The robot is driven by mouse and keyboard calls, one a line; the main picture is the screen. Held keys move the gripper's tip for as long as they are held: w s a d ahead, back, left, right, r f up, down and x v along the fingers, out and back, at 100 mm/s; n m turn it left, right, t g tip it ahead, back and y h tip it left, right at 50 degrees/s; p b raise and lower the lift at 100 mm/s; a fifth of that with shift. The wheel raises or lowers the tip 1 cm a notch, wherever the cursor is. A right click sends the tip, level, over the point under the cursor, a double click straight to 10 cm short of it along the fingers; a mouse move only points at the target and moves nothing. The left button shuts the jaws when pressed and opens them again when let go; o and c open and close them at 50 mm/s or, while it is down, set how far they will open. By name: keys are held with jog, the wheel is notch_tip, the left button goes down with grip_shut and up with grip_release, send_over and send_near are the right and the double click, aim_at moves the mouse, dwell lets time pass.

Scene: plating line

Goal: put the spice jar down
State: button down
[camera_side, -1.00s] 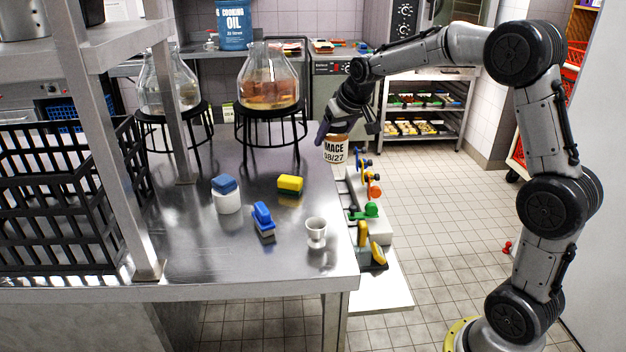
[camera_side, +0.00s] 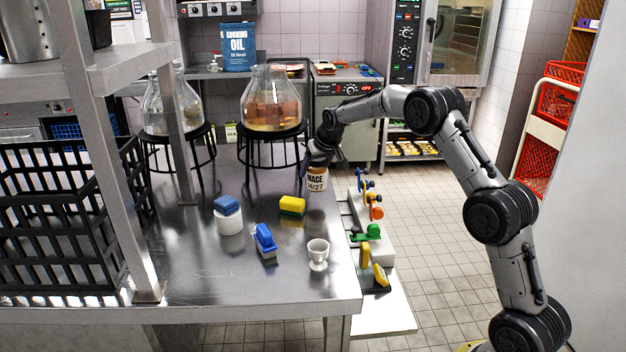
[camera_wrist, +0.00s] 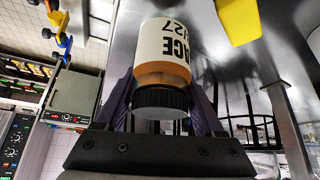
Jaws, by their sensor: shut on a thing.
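The spice jar (camera_side: 316,180) has a cream label with MACE on it and a dark lid. My gripper (camera_side: 318,163) is shut on it near the lid end. In the side view the jar is over the right edge area of the steel table (camera_side: 210,270), to the right of the round-stand legs. I cannot tell whether its base touches the table. In the wrist view the jar (camera_wrist: 163,50) sits between the fingers of my gripper (camera_wrist: 165,97), with its black lid towards the palm.
A black stand (camera_side: 272,134) bears a flask (camera_side: 272,95). A rack of coloured tools (camera_side: 370,231) adjoins the right edge. Bare steel lies around the sponge.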

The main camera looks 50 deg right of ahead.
aim_at(313, 179)
jog(key=shift+w+d+f, duration=0.1)
jog(key=shift+w+f, duration=0.25)
jog(key=shift+f, duration=1.5)
jog(key=shift+f, duration=0.1)
grip_release()
jog(key=shift+f, duration=0.15)
